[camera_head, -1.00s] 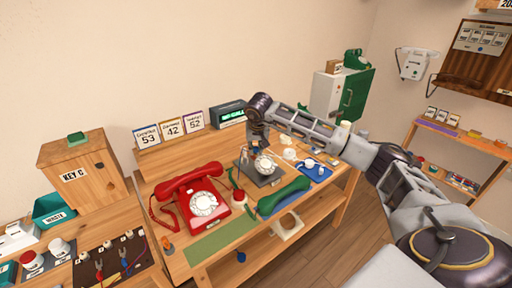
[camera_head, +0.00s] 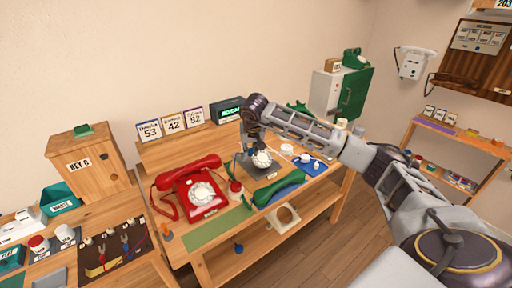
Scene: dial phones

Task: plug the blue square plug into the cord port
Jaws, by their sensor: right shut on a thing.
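My right gripper (camera_head: 250,148) points down over the back left part of a dark base with a white dial (camera_head: 262,159), in the middle of the workbench. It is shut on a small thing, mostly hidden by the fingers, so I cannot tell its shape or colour. A small blue piece (camera_head: 238,248) shows below the bench's front edge. It is too small to tell whether it is the square plug. I cannot make out the cord port. My left gripper is not in view.
A red dial phone (camera_head: 202,193) stands left of the dark base. Number cards (camera_head: 173,123) stand behind. A green mat (camera_head: 215,232) at the front left is clear.

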